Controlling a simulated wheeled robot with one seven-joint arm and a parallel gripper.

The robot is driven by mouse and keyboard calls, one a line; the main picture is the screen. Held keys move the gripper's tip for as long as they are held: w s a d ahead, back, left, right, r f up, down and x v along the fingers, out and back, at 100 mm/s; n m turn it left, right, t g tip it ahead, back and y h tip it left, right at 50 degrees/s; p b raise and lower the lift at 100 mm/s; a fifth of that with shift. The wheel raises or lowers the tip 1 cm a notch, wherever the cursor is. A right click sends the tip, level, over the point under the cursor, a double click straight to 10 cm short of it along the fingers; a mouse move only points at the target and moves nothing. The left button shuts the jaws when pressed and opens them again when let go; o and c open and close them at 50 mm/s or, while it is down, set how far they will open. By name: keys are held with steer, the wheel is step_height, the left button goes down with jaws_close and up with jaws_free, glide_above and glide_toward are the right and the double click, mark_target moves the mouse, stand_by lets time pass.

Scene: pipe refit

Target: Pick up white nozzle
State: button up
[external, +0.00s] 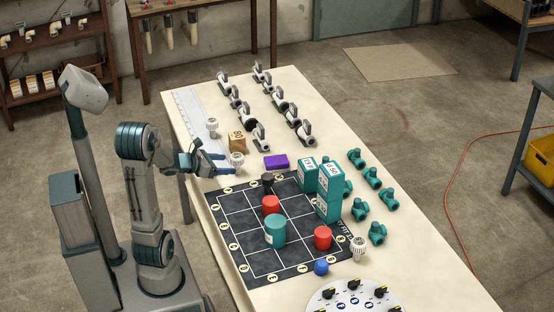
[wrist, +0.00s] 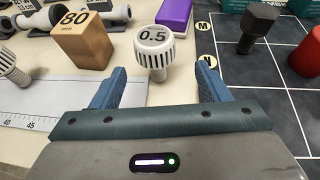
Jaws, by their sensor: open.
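A white nozzle (external: 237,158) with a ribbed cap and a threaded stem stands near the table's left edge. In the wrist view this white nozzle (wrist: 155,47) is marked 0.5 and appears centred between my two blue fingers, at or just beyond their tips. My gripper (external: 222,162) is open and empty, low over the table; both fingers also show in the wrist view (wrist: 163,82). Neither finger visibly touches the nozzle. A second white nozzle (external: 212,127) stands further back, and a third white nozzle (external: 358,248) stands right of the dark grid mat.
A wooden block (external: 237,143) marked 80 and a purple block (external: 277,162) stand close by the nozzle. The dark grid mat (external: 240,235) holds red and teal cylinders, teal boxes and a black hex piece (external: 267,180). A white ruler (external: 190,115) lies along the left edge.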

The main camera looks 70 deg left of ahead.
mark_target(242, 163)
steer(key=x, duration=0.2)
steer(key=b+x, duration=0.1)
steer(key=x, duration=0.5)
steer(key=shift+w+a+r, duration=0.1)
steer(key=shift+a, duration=0.2)
steer(key=c, duration=1.1)
